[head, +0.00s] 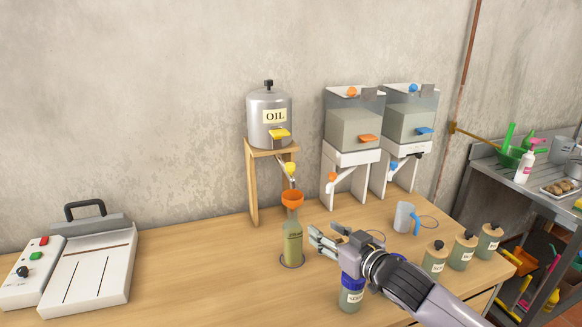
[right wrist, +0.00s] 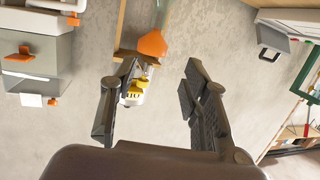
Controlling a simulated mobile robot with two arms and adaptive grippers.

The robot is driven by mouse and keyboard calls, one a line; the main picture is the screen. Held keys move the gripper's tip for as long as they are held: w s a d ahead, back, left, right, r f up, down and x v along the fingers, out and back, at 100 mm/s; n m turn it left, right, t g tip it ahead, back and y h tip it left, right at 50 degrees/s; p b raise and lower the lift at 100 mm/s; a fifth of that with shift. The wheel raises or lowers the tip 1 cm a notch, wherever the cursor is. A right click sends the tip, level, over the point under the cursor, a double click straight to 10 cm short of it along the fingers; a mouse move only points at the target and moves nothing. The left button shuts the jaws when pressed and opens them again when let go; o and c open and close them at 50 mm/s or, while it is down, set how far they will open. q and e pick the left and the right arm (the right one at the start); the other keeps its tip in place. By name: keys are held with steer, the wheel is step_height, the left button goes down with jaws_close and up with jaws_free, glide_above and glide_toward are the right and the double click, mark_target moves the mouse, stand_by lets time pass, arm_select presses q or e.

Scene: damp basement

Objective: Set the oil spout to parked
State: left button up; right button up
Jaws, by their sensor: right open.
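The grey oil can (head: 268,120), labelled OIL, stands on a wooden stand (head: 252,185) and has a yellow lever at its lower front. The oil spout (head: 290,169), with a yellow ball end, hangs below the can, just above an orange funnel (head: 292,198). The funnel sits in the neck of a green bottle (head: 292,243) on the table. My right gripper (head: 318,240) is open and empty, just right of the bottle. In the right wrist view the open fingers (right wrist: 160,68) frame the can (right wrist: 131,98), with the funnel (right wrist: 152,43) beyond them. My left gripper is out of view.
Two clear dispensers (head: 352,130) stand right of the oil stand. A blue-capped jar (head: 351,295) is below my right gripper. A mug (head: 404,217) and several lidded jars (head: 463,250) are at right. A sealing machine (head: 90,265) is at left; the table between is clear.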

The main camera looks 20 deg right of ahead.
mark_target(293, 168)
step_height(293, 168, up, 9)
steer(key=w+d+t+y, duration=0.2)
steer(key=w, duration=0.1)
steer(key=shift+n, duration=0.3)
steer(key=p+x, duration=0.1)
steer(key=x, duration=0.4)
steer(key=p+x, duration=0.2)
steer(key=x, duration=0.4)
steer(key=f+p+x, duration=0.1)
steer(key=p+x, duration=0.1)
steer(key=x, duration=0.3)
steer(key=shift+w+a, duration=0.2)
steer(key=shift+w, duration=0.15)
steer(key=shift+c, duration=0.2)
jaws_close()
